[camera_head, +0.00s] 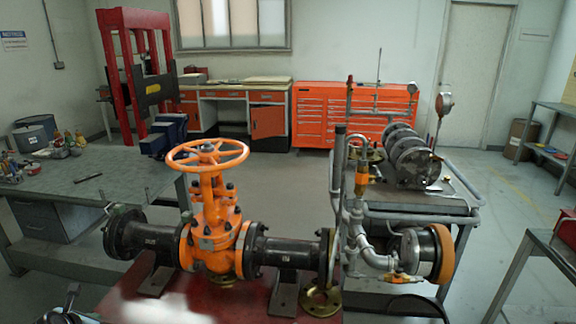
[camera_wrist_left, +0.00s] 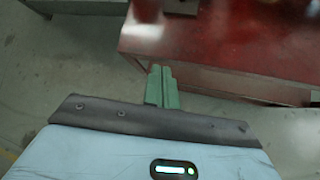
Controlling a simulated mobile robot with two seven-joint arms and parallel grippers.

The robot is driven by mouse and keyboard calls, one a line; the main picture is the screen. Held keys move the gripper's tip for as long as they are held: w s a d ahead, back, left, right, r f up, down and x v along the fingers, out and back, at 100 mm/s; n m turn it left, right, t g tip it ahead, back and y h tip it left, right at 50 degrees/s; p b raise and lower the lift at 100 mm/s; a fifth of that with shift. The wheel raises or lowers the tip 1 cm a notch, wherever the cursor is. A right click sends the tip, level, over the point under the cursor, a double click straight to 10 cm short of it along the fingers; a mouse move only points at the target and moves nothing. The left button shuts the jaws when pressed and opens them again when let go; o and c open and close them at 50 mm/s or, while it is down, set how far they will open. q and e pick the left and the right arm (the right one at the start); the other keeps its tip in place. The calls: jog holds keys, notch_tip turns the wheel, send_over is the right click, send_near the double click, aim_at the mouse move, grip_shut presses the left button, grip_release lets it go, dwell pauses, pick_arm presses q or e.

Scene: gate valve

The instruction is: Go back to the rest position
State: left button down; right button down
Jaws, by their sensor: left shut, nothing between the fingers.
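An orange gate valve with a handwheel (camera_head: 208,155) stands upright on a red table (camera_head: 165,300). Black flanged pipes join it on both sides. My left gripper (camera_wrist_left: 161,72) shows in the left wrist view with its two green fingers together and nothing between them. It is beside the edge of the red table, which also shows in that view (camera_wrist_left: 225,45). In the head view only a small part of the left arm's end shows at the bottom left, in front of the valve. My right gripper is not in either view.
A grey workbench (camera_head: 95,190) with small items stands at the left. A cart (camera_head: 455,200) with metal pipe fittings is at the right of the valve. An orange tool cabinet (camera_head: 340,115) and a red press (camera_head: 150,60) are at the back. Open floor lies between.

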pick_arm(q)
jog(key=s+a+r+y, duration=0.35)
jog(key=a+r, duration=0.55)
jog(key=a, duration=0.3)
jog(key=s+a+r+y, duration=0.2)
jog(key=s+a+r, duration=0.2)
jog(key=a+r, duration=0.65)
jog(key=s+d+f+m+t+h, duration=0.1)
jog(key=s+d+f+m+h, duration=0.25)
jog(key=d+f+m, duration=1.95)
jog(key=s+d+f+m+g+h, duration=0.1)
jog(key=s+d+f+m+h, duration=0.2)
jog(key=s+d+m, duration=0.7)
jog(key=s+d+f+m+h, duration=0.3)
jog(key=s+d+m, duration=0.5)
jog(key=d, duration=0.4)
jog(key=s+d+n, duration=0.1)
jog(key=d+n, duration=0.3)
jog(key=d, duration=0.8)
jog(key=shift+f+n+t, duration=0.2)
jog(key=shift+n+t, duration=0.1)
jog(key=shift+t, duration=0.1)
